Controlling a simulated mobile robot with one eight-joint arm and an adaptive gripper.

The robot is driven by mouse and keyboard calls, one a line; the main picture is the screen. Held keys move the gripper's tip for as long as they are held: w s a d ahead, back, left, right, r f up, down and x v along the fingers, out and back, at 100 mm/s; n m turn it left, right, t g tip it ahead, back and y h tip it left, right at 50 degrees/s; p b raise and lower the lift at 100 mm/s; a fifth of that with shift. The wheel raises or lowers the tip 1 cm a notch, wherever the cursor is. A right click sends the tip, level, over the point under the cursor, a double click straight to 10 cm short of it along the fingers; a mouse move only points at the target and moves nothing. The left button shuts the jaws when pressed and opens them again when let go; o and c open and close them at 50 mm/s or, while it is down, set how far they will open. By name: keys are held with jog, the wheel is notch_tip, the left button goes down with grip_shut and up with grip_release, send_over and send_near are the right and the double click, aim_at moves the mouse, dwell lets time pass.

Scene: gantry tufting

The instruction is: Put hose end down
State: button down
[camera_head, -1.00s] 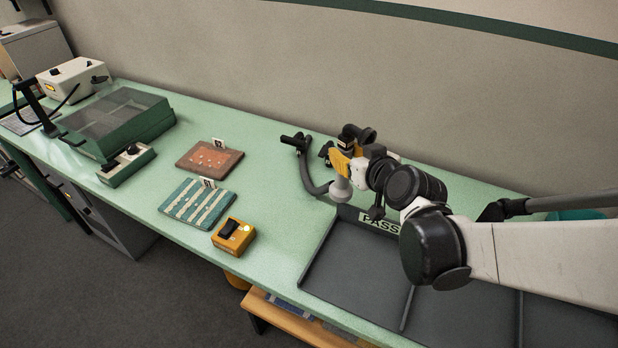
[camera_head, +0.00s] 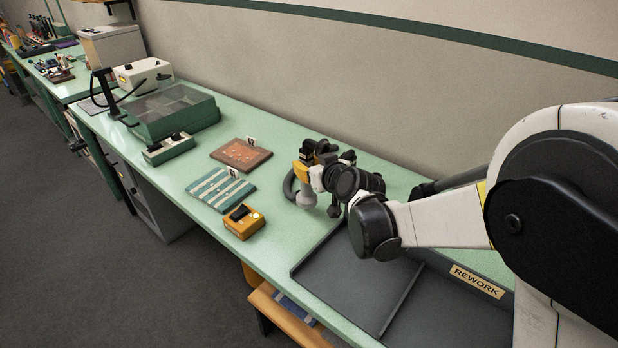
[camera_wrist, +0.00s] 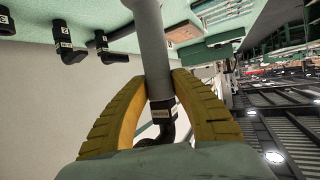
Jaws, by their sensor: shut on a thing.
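In the wrist view, my gripper (camera_wrist: 159,82) has its two yellow fingers shut around the hose end (camera_wrist: 152,45), a grey tube. A black labelled collar (camera_wrist: 161,112) and black elbow show between the fingers. In the head view, my gripper (camera_head: 303,174) is low over the back of the green bench, behind the grey tray. A curved part of the grey hose (camera_head: 289,186) shows just left of it. The arm hides much of the hose there, and I cannot tell whether the held end touches the bench.
The grey tray (camera_head: 350,275) lies nearer the front, beside a section labelled REWORK (camera_head: 478,281). An orange box (camera_head: 243,222), striped panel (camera_head: 220,189) and brown panel (camera_head: 241,155) lie left. Several labelled black fittings (camera_wrist: 66,43) show in the wrist view. Bare bench separates these things.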

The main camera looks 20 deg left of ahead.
jog(key=shift+x, duration=0.9)
jog(key=shift+d+f+b, duration=0.1)
jog(key=shift+f+b, duration=0.85)
jog(key=shift+f, duration=1.1)
jog(key=shift+f, duration=0.2)
jog(key=c, duration=1.1)
grip_release()
jog(key=shift+c, duration=0.2)
jog(key=shift+r, duration=0.1)
